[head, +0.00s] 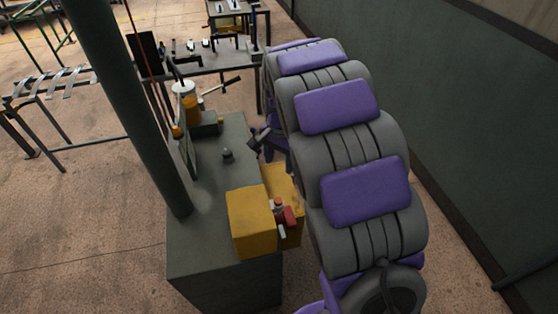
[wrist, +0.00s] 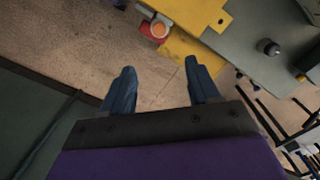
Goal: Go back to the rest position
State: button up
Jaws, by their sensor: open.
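My gripper (wrist: 160,68) shows in the wrist view with its two dark blue fingers spread apart. Nothing is between them; bare concrete floor shows behind the gap. A yellow block-shaped fixture (head: 252,222) sits at the near end of a grey bench (head: 212,246) in the head view. In the head view I cannot make out my fingers clearly.
A white container (head: 183,89) is at the bench's far end. A tool table (head: 214,62) stands farther back, a metal rack (head: 55,82) at left. A dark wall (head: 480,110) runs along the right.

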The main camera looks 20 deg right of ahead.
jog(key=s+n+g+b, duration=0.1)
jog(key=s+n+b, duration=0.5)
jog(key=s, duration=2.9)
jog(key=n, duration=0.3)
jog(key=shift+a+n+g, duration=0.3)
jog(key=shift+a, duration=0.05)
jog(key=shift+f, duration=0.1)
jog(key=shift+c, duration=0.3)
